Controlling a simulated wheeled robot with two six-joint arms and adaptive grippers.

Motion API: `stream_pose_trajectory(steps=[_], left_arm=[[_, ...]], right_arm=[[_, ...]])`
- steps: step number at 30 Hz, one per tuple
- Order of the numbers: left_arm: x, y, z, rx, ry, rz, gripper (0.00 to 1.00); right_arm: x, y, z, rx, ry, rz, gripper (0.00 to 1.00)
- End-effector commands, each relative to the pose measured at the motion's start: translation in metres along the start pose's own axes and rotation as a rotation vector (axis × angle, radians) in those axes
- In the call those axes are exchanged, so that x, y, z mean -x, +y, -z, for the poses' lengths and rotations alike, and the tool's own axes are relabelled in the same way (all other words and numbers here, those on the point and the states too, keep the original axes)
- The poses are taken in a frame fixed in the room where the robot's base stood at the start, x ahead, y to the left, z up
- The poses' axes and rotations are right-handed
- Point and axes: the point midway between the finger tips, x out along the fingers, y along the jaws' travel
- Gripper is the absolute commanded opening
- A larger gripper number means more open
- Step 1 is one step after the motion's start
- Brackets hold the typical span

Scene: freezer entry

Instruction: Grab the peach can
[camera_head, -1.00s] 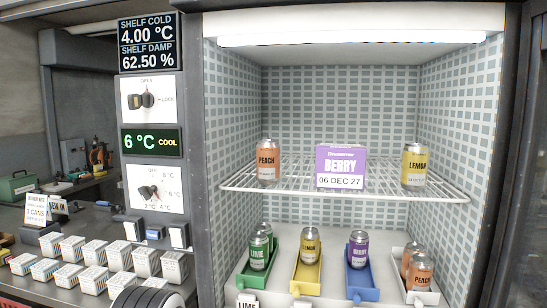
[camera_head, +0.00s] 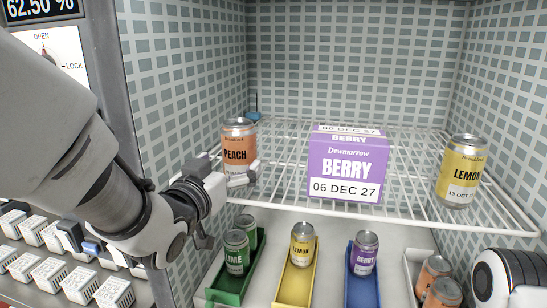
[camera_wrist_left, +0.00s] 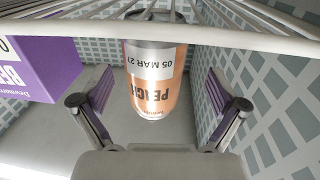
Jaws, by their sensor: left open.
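The orange peach can (camera_head: 237,146) stands upright at the left end of the white wire shelf. In the left wrist view the peach can (camera_wrist_left: 155,72) appears upside down, with its label and date strip facing the camera. My left gripper (camera_head: 228,178) is at the front of the can, by its lower part. In the left wrist view my left gripper (camera_wrist_left: 157,105) is open, its two purple-padded fingers spread with the can ahead and between them. A gap shows on each side of the can. My right gripper is not in view.
A purple berry box (camera_head: 347,165) stands on the wire shelf (camera_head: 400,213) right of the peach can, and a yellow lemon can (camera_head: 461,172) farther right. Below are coloured trays of cans, including the green tray (camera_head: 235,283). The cabinet's left wall (camera_head: 180,80) is close by.

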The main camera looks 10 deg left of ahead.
Motion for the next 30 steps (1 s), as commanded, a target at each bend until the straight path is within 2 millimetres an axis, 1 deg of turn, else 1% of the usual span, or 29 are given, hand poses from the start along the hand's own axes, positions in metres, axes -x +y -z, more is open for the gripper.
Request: stream_pose_trajectory(steps=[1,3,4,7,13,14,15,17,18,20,21,30], left_arm=[[-0.009,0.003,-0.005,-0.002,0.004,-0.001,0.97],[-0.022,0.006,-0.004,-0.002,0.005,-0.001,0.97],[-0.028,0.005,-0.001,0.0,0.002,-0.001,0.97],[-0.04,0.005,0.0,0.001,0.0,0.0,0.97],[-0.042,0.005,0.002,0.0,-0.001,0.0,0.97],[-0.042,0.005,0.002,0.0,-0.001,0.0,0.94],[-0.042,0.005,0.002,0.0,-0.001,0.0,0.79],[-0.041,0.005,0.002,0.0,-0.001,0.0,0.58],[-0.041,0.005,0.002,0.0,-0.001,0.0,0.44],[-0.041,0.005,0.002,0.0,-0.001,0.0,0.23],[-0.041,0.005,0.002,0.0,-0.001,0.0,0.15],[-0.042,0.005,0.004,0.001,0.001,0.0,0.14]], right_arm=[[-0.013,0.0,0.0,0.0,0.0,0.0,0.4],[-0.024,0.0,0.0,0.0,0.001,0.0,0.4],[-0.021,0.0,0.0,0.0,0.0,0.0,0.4],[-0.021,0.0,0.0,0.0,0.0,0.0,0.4],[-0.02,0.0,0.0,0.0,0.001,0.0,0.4],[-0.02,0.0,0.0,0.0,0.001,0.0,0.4],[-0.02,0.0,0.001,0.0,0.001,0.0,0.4],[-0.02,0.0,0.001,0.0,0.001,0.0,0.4],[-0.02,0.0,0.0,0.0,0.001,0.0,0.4],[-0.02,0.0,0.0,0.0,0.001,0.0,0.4],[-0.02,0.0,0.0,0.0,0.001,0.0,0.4],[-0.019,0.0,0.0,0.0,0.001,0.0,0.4]])
